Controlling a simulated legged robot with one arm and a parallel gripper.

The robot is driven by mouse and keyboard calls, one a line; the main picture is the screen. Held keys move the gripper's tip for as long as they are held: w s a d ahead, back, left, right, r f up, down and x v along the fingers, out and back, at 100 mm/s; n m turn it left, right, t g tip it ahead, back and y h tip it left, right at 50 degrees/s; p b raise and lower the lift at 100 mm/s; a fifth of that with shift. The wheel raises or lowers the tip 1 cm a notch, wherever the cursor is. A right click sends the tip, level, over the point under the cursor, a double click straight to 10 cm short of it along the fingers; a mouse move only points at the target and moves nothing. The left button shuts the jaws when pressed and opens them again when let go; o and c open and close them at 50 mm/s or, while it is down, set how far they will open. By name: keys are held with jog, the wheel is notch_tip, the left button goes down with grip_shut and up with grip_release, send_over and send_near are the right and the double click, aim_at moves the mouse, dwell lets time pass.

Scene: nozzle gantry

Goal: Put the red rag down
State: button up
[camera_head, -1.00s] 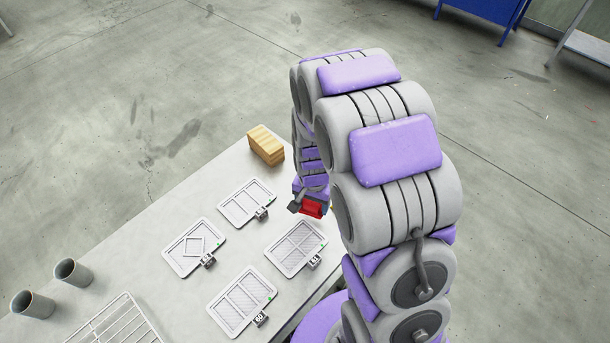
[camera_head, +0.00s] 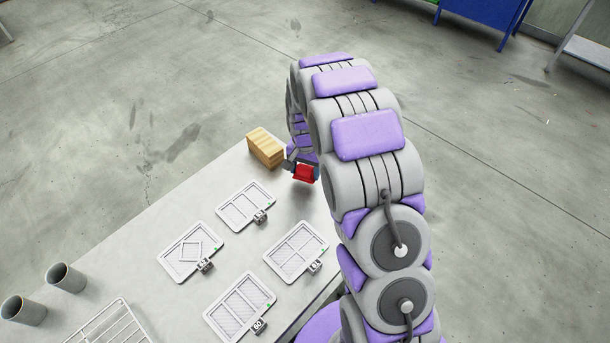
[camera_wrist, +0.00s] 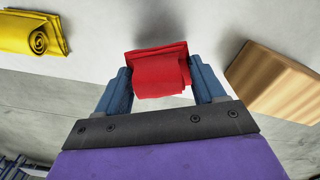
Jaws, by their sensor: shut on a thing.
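The red rag (camera_wrist: 160,72) is a folded or rolled bundle held between the two blue fingers of my gripper (camera_wrist: 163,85) in the wrist view. In the head view the red rag (camera_head: 306,173) shows at the end of my arm, near the far right end of the table (camera_head: 190,207). My gripper (camera_head: 303,172) is beside the wooden block and appears to be above the table; the exact gap under the rag cannot be told. My arm hides part of the table's right edge.
A striped wooden block (camera_head: 265,148) stands left of my gripper; it also shows in the wrist view (camera_wrist: 272,85). A rolled yellow cloth (camera_wrist: 32,33) lies at upper left there. Several framed panels (camera_head: 245,205), two grey cups (camera_head: 66,278) and a wire rack (camera_head: 112,325) are on the table.

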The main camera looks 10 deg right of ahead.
aim_at(305, 175)
notch_tip(305, 175, down, 3)
jog(key=shift+f+b, duration=0.15)
jog(key=shift+b, duration=0.3)
jog(key=o, duration=1.1)
